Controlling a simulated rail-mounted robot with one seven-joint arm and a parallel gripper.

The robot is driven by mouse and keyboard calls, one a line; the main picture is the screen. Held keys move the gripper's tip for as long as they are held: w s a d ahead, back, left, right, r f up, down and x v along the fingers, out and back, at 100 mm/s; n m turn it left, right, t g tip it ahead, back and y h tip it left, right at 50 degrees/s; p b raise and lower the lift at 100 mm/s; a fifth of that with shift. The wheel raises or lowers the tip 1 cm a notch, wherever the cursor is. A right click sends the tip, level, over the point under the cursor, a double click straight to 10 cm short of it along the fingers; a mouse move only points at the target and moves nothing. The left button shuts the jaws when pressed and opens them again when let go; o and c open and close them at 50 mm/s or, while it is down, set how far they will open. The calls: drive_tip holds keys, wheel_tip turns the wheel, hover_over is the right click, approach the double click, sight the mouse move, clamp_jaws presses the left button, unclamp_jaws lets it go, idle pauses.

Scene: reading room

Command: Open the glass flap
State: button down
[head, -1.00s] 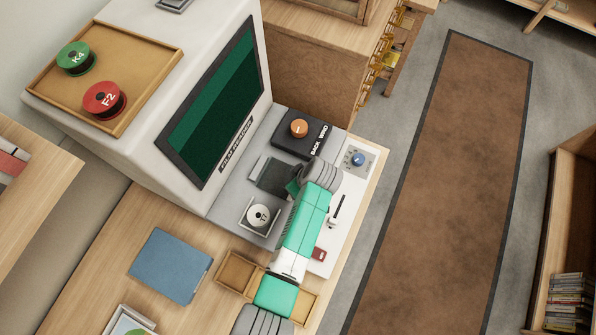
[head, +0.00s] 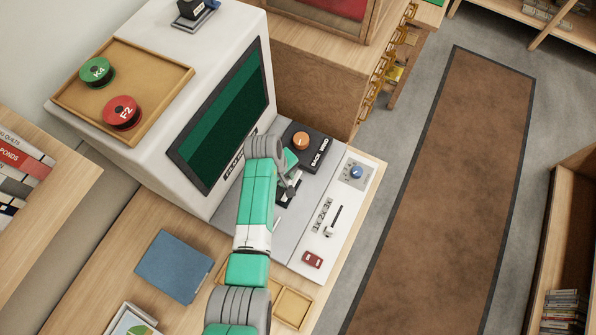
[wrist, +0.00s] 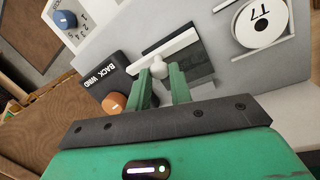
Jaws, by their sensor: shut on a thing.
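The glass flap is a dark pane (wrist: 197,66) with a pale bar (wrist: 178,42) along one edge and a small pale knob (wrist: 158,68). It sits on the reader's grey deck below the screen. In the head view part of the dark pane (head: 284,198) shows beside my gripper (head: 290,187), and my arm hides the rest. In the wrist view the green fingers of my gripper (wrist: 162,84) close on the knob from both sides. I cannot tell how far the flap is tilted.
A black box with an orange knob (head: 301,140), marked BACK WIND, stands close behind my gripper. A white panel with a blue dial (head: 356,172), a slider and a red switch (head: 312,260) lies to the right. The T7 reel (wrist: 262,20) lies beside the flap.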

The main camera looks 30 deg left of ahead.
drive_tip(key=shift+a+r+h, duration=0.7)
drive_tip(key=shift+a, duration=0.25)
drive_tip(key=shift+a+r, duration=0.2)
drive_tip(key=shift+a, duration=0.1)
drive_tip(key=shift+s+a+r, duration=0.1)
drive_tip(key=shift+a+r, duration=0.05)
drive_tip(key=shift+a, duration=0.5)
drive_tip(key=shift+s+a+r, duration=0.1)
drive_tip(key=shift+a+r, duration=0.1)
drive_tip(key=shift+a, duration=0.4)
drive_tip(key=shift+s+a+r, duration=0.1)
drive_tip(key=shift+a+r, duration=0.05)
drive_tip(key=shift+a, duration=0.5)
